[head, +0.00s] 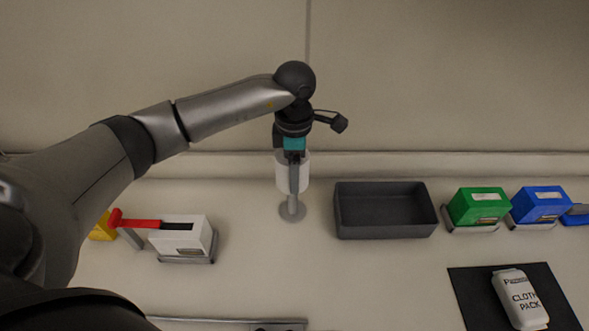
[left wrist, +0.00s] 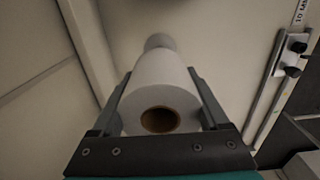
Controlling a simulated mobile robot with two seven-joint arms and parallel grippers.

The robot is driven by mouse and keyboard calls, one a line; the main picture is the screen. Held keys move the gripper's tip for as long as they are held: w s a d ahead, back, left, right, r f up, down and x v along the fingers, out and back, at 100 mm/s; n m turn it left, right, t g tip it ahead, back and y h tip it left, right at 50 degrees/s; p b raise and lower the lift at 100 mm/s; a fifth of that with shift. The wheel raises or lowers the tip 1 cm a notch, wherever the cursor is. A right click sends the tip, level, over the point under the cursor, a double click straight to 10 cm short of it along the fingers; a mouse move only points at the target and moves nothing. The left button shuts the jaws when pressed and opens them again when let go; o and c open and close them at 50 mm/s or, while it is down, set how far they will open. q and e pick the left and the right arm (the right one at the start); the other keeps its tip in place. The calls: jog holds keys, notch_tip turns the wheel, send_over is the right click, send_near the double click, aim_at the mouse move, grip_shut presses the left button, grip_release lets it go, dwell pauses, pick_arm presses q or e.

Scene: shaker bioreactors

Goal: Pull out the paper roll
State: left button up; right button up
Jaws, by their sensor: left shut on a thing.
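The white paper roll (head: 281,178) is upright in my left gripper (head: 293,188), above a grey round base (head: 292,213) on the counter. In the left wrist view the roll (left wrist: 163,75) sits between the two fingers of the gripper (left wrist: 160,95), which are shut on its sides. Its brown core hole faces the camera, and no post shows inside the hole. The grey base (left wrist: 159,41) shows beyond the roll's far end. In the head view a finger hides part of the roll. My right gripper is in neither view.
An empty dark grey bin (head: 385,232) stands right of the base. Green (head: 479,206) and blue (head: 540,204) boxes stand farther right. A white cloth pack (head: 519,299) lies on a black mat (head: 470,290). A white box (head: 181,238) stands left. The wall is close behind.

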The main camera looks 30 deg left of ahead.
pick_arm(q)
jog(key=shift+r, duration=0.15)
jog(key=shift+r+p, duration=0.9)
jog(key=shift+r, duration=0.5)
jog(key=shift+s+f, duration=0.1)
